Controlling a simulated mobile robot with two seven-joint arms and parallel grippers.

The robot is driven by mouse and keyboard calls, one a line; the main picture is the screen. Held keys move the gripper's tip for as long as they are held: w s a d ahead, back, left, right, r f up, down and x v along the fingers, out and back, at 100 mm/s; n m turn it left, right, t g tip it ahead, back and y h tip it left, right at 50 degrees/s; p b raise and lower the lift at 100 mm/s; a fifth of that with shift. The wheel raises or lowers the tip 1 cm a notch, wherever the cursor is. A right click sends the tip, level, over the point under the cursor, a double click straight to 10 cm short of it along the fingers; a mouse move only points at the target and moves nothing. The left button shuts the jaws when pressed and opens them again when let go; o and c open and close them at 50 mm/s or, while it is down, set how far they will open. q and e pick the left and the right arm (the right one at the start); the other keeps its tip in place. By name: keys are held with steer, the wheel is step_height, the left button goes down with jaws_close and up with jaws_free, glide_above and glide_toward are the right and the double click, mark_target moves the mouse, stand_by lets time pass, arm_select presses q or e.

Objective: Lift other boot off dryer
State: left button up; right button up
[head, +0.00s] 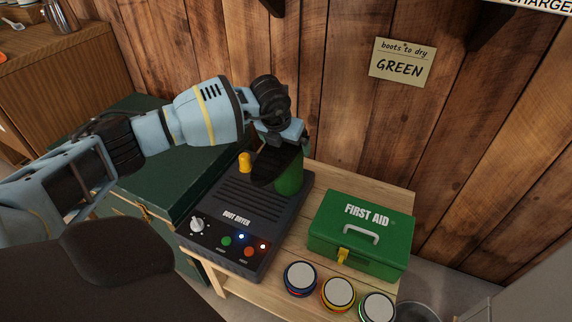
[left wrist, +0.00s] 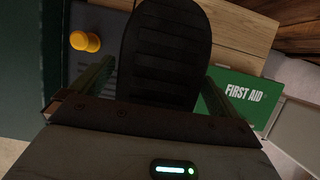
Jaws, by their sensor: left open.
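A green boot (head: 289,178) with a dark sole (head: 268,168) is on the right side of the black boot dryer (head: 238,205); its top is hidden behind my left gripper. The dryer's other post (head: 245,161), orange-yellow, stands bare on the left. My left gripper (head: 284,138) is directly above the boot. In the left wrist view, the dark ridged sole (left wrist: 166,45) lies between the two spread fingers of the left gripper (left wrist: 157,80). The fingers are open; I cannot tell whether they touch the boot. My right gripper is not in view.
A green first aid box (head: 362,233) stands right of the dryer on the wooden bench (head: 328,181). Several round tins (head: 339,293) line the front edge. A dark green chest (head: 160,185) is left of the dryer. The plank wall carries a sign (head: 402,62) reading "boots to dry GREEN".

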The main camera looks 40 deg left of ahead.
arm_select(q)
steer(key=shift+x, duration=1.15)
steer(key=shift+r, duration=0.1)
steer(key=c, duration=1.8)
